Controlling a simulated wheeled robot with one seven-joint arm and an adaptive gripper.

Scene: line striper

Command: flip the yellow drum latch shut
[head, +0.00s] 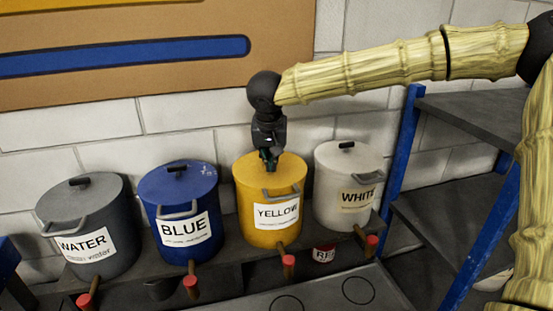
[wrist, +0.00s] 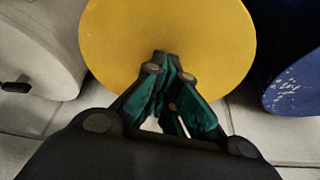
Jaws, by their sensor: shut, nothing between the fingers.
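The yellow drum (head: 247,205), labelled YELLOW, stands upright in the row of drums. A grey looped bar (head: 284,193) sits at its front upper rim; I cannot tell from its look whether this is the latch or a handle. My gripper (head: 270,162) points down over the drum's lid, behind that bar, with its fingers shut and empty. In the wrist view the yellow lid (wrist: 215,40) fills the top middle, and the teal fingers meet over it. I cannot tell whether the fingertips touch the lid. The lid's middle is partly hidden by my gripper.
A white drum (head: 345,200) stands close on the right, a blue drum (head: 175,190) on the left, and a grey WATER drum (head: 110,215) beyond it. Red-tipped taps (head: 288,261) stick out below. A blue-framed shelf (head: 403,150) stands at right; a brick wall is behind.

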